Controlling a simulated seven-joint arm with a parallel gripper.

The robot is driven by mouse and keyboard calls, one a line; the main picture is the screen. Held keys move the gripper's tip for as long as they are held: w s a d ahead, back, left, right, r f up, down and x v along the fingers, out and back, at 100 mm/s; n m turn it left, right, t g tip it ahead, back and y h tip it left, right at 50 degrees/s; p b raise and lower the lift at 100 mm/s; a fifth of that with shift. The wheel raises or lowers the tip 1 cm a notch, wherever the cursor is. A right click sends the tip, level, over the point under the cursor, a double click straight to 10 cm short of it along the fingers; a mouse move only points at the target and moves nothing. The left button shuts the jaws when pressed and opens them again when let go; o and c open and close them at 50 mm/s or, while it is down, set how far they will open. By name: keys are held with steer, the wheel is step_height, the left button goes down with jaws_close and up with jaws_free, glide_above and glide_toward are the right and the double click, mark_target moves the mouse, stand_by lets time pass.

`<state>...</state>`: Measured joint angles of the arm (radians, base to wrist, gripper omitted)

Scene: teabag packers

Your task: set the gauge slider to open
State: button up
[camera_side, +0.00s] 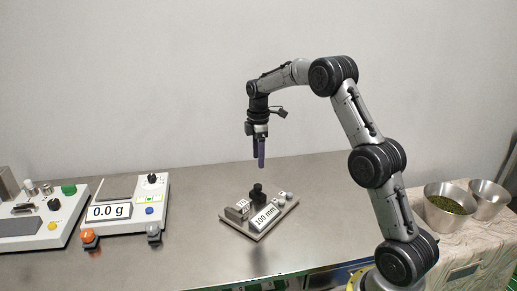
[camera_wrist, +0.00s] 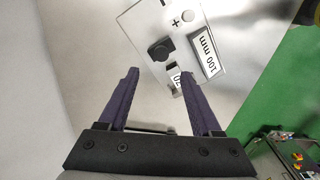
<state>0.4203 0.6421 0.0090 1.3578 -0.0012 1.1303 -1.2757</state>
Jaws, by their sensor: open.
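The gauge (camera_side: 258,217) is a flat metal plate on the steel table, with a display (camera_side: 265,217) reading 100 mm. Its black slider knob (camera_side: 257,192) stands up near the plate's back edge. In the wrist view the knob (camera_wrist: 161,50) lies ahead of the fingertips, beside the 100 mm display (camera_wrist: 208,52). My gripper (camera_side: 259,160) hangs above the gauge, fingers pointing down, well clear of the knob. In the wrist view its two purple fingers (camera_wrist: 160,74) are apart with nothing between them. A finger partly hides the plate's near labels.
A white scale (camera_side: 125,205) showing 0.0 g stands left of the gauge, with another control panel (camera_side: 40,218) further left. Two metal bowls (camera_side: 452,191) stand at the right, one holding green leaves. The table between scale and gauge is clear.

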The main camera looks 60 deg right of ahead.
steer(key=shift+r, duration=1.45)
steer(key=s+a+r+t, duration=0.2)
steer(key=s+a+r, duration=0.3)
steer(key=a+r, duration=0.3)
steer(key=s+a+r+t, duration=0.2)
steer(key=s+a+r, duration=0.35)
steer(key=r, duration=0.35)
steer(key=s+a+m+t, duration=0.1)
steer(key=s+a, duration=0.2)
steer(key=s, duration=0.4)
steer(key=s+a+m, duration=0.2)
steer(key=s+a, duration=0.2)
steer(key=s, duration=0.3)
steer(key=s+f+m, duration=0.6)
steer(key=f, duration=0.2)
steer(key=shift+s+a+f+m+t, duration=0.3)
steer(key=shift+s+a+f+m, duration=0.05)
steer(key=shift+a+m, duration=0.05)
